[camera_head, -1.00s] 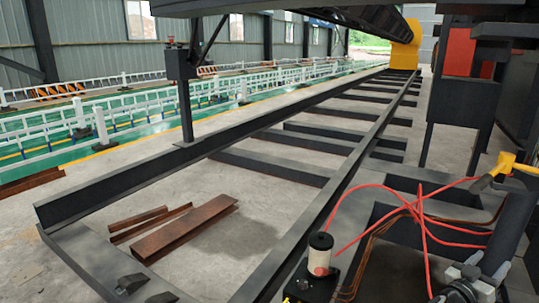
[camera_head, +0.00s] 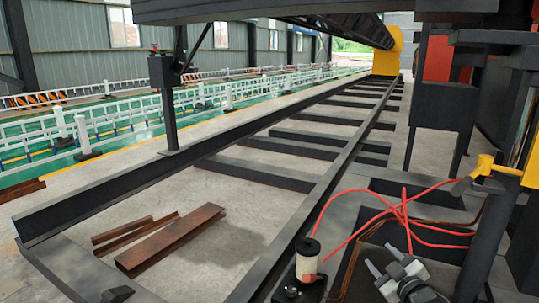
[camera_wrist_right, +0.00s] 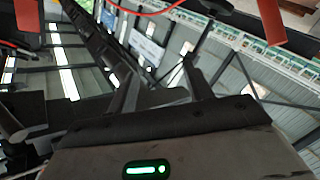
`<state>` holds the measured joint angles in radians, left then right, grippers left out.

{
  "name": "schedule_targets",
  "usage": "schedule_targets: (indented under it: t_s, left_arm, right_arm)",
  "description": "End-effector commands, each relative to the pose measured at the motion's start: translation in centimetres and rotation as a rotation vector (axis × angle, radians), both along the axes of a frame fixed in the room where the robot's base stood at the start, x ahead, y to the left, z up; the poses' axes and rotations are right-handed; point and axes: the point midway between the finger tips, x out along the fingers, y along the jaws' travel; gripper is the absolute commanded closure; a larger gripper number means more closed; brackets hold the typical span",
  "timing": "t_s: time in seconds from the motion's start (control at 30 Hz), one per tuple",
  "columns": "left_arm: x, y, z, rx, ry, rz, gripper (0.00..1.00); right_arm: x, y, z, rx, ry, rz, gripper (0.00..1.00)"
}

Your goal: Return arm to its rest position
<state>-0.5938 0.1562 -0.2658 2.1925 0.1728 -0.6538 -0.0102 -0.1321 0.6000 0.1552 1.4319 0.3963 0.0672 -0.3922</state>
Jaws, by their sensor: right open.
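My right gripper (camera_head: 381,258) is at the bottom right of the head view, light grey and dark. It is above the dark steel frame, to the right of the white spool. In the right wrist view its two fingers (camera_wrist_right: 163,85) stand apart with nothing between them. The wrist camera looks tilted towards the hall wall and fences. My left gripper is not in view.
A white spool (camera_head: 308,262) stands near the front, with red cables (camera_head: 405,222) looping right to a yellow-handled tool (camera_head: 484,168). Long dark rails (camera_head: 331,180) run to the back. Rusty steel profiles (camera_head: 172,238) lie on the floor at left.

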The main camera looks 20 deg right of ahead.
Motion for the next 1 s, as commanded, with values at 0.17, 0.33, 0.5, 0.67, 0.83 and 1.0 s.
schedule_targets:
  t_s: [0.17, 0.33, 0.5, 0.67, 0.83, 1.0]
  left_arm:
    - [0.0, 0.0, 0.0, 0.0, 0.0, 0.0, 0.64]
    - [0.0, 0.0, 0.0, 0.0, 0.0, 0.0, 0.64]
    - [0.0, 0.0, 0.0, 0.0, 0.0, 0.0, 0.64]
    - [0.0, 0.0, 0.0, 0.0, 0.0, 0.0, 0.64]
    - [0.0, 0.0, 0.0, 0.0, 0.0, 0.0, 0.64]
    - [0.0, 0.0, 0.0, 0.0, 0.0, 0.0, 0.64]
  right_arm:
    - [-4.3, 12.2, -5.6, 0.097, 0.267, 0.198, 0.49]
    - [-9.7, 20.3, -8.1, 0.174, 0.456, 0.301, 0.49]
    - [-14.4, 25.5, -9.0, 0.231, 0.586, 0.356, 0.49]
    - [-18.5, 29.3, -8.9, 0.279, 0.687, 0.392, 0.49]
    - [-20.0, 32.5, -8.5, 0.389, 0.707, 0.381, 0.49]
    - [-19.4, 35.3, -7.7, 0.53, 0.666, 0.347, 0.49]
